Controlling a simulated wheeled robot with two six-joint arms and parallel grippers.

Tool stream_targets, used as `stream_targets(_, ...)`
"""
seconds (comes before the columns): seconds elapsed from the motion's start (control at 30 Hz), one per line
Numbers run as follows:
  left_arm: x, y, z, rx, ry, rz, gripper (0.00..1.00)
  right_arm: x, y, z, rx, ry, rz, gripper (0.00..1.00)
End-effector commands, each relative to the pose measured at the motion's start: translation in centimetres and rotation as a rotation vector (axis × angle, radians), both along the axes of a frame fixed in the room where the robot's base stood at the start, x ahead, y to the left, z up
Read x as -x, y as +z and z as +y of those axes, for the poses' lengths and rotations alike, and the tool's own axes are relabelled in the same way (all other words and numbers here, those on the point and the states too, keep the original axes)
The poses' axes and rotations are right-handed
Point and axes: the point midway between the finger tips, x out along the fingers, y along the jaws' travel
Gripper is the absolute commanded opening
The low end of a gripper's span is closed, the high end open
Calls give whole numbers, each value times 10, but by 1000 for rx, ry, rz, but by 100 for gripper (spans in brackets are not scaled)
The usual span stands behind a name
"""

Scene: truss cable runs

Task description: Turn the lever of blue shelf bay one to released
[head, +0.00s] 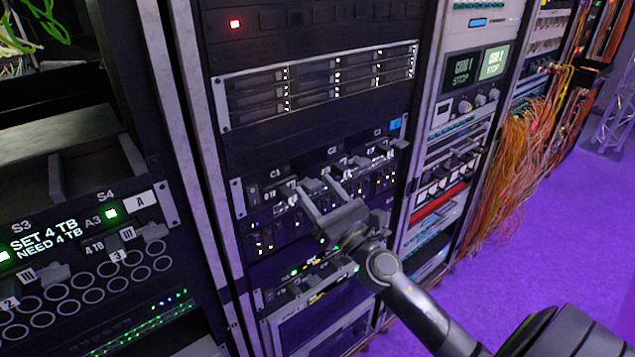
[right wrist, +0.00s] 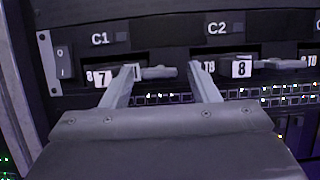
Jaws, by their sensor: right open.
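The blue shelf (head: 240,198) is a dark rack unit with a blue tag (head: 395,124) at its upper right. Bay one is labelled C1 (right wrist: 100,39) and has a number tile 7 (right wrist: 103,77). Its grey lever (right wrist: 158,72) lies about horizontal in the right wrist view, between my fingertips. My right gripper (head: 313,183) is open in front of this bay, and it also shows in the right wrist view (right wrist: 163,68). The left fingertip overlaps the lever's left part; contact cannot be told. My left gripper is not in view.
Bay C2 (right wrist: 217,28), with its own grey lever (right wrist: 283,64) and tile 8, is just right of my right fingertip. A rocker switch (right wrist: 64,62) is left of C1. Orange cables (head: 525,135) hang at the right. The purple floor (head: 540,235) is clear there.

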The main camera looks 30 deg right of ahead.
Motion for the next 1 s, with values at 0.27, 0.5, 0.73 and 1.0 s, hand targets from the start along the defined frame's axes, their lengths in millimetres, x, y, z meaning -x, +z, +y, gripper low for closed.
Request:
stream_targets(0.27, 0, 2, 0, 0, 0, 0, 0, -4, 1, 0, 0, 0, 0, 55)
stream_targets(0.5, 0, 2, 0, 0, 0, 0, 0, -4, 1, 0, 0, 0, 0, 34)
stream_targets(0.73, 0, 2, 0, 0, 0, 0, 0, -4, 1, 0, 0, 0, 0, 10)
stream_targets(1.0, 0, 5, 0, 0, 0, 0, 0, -4, 2, 1, -46, -1, 4, 10)
